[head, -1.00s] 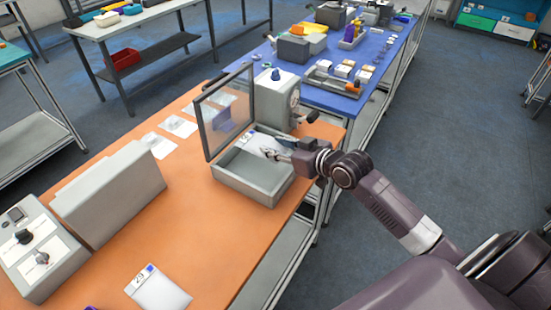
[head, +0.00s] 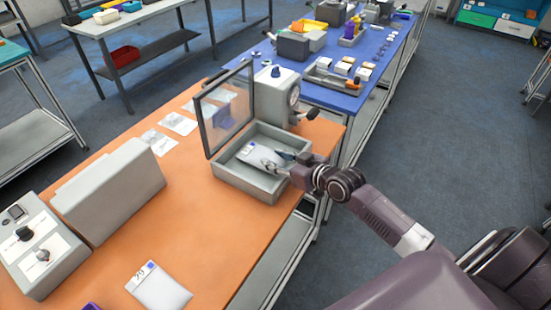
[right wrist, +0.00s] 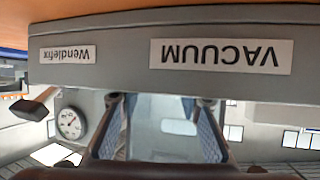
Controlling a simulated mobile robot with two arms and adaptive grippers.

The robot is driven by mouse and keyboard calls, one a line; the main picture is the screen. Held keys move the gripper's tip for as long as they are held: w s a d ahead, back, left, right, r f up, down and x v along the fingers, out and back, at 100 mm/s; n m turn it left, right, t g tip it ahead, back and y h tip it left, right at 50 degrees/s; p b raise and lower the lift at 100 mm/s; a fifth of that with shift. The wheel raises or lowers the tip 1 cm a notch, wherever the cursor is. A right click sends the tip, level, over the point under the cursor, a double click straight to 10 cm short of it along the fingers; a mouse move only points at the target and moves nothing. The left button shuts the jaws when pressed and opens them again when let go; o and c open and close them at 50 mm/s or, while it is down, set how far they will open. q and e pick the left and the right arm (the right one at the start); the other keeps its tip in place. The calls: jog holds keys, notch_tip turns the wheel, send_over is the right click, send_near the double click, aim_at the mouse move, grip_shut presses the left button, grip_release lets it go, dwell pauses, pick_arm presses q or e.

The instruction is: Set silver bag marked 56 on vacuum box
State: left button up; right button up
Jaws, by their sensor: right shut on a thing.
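The vacuum box (head: 240,186) is a grey open tray on the orange table, with its clear framed lid (head: 226,108) raised. Its wall, with an upside-down VACUUM label, fills the top of the right wrist view (right wrist: 120,78). My right gripper (head: 276,160) is over the box, shut on a silver-white bag (head: 256,155) with a small blue mark. The bag is inside the box's rim; whether it touches the floor, and its number, I cannot tell. In the right wrist view my gripper's fingers (right wrist: 160,103) show below the box wall. My left gripper is not in view.
Another pale bag (head: 160,290), with a number that looks like 29, lies at the table's front. A grey unit with a gauge (head: 272,96) stands behind the box. A grey case (head: 110,190) and control box (head: 38,245) stand left. Flat pale bags (head: 178,123) lie behind.

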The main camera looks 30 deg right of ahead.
jog(key=shift+f, duration=0.25)
jog(key=o, duration=1.2)
jog(key=shift+a, duration=0.1)
jog(key=shift+c, duration=0.2)
jog(key=shift+f, duration=0.1)
jog(key=shift+r, duration=0.2)
jog(key=shift+r+p, duration=0.35)
jog(key=shift+r, duration=0.05)
jog(key=shift+r+b+v, duration=0.2)
jog(key=shift+b+v, duration=0.7)
jog(key=shift+v, duration=5.2)
